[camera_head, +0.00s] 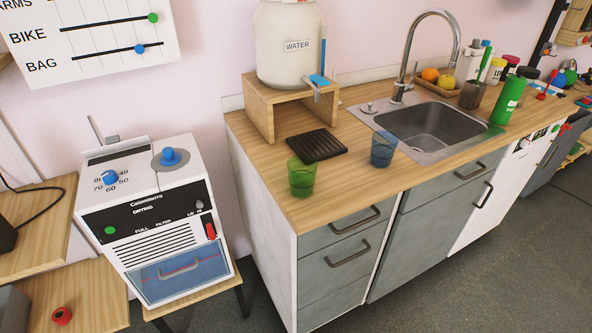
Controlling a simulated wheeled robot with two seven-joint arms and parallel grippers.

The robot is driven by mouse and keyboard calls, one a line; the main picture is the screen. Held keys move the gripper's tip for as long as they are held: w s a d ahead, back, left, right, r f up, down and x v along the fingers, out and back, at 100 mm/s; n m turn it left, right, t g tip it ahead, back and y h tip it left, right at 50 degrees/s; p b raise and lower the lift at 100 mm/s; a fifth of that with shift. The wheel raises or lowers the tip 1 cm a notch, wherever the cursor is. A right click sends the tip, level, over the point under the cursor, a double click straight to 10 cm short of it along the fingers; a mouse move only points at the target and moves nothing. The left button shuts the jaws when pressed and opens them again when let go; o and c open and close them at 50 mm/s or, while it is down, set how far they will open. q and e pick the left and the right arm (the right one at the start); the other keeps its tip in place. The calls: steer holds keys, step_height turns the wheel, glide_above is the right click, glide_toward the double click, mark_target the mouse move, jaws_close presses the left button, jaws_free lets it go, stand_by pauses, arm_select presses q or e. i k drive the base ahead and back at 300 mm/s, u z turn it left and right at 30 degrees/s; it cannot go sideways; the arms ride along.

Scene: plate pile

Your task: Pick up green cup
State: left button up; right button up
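The green cup (301,177) is a translucent green tumbler. It stands upright on the wooden counter (350,188), near its front left corner. A similar translucent blue cup (383,149) stands to its right, apart from it and close to the sink. Neither gripper shows in the head view, and nothing touches the green cup.
A black ribbed mat (317,145) lies just behind the green cup. A white water jug (288,45) stands on a wooden stand (262,108) behind it. The sink (432,127) and a green bottle (508,98) are to the right. A white drying machine (155,220) stands left.

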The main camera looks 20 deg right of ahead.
mark_target(302, 168)
steer(key=u, duration=0.95)
steer(key=i, duration=0.35)
steer(key=z, duration=1.45)
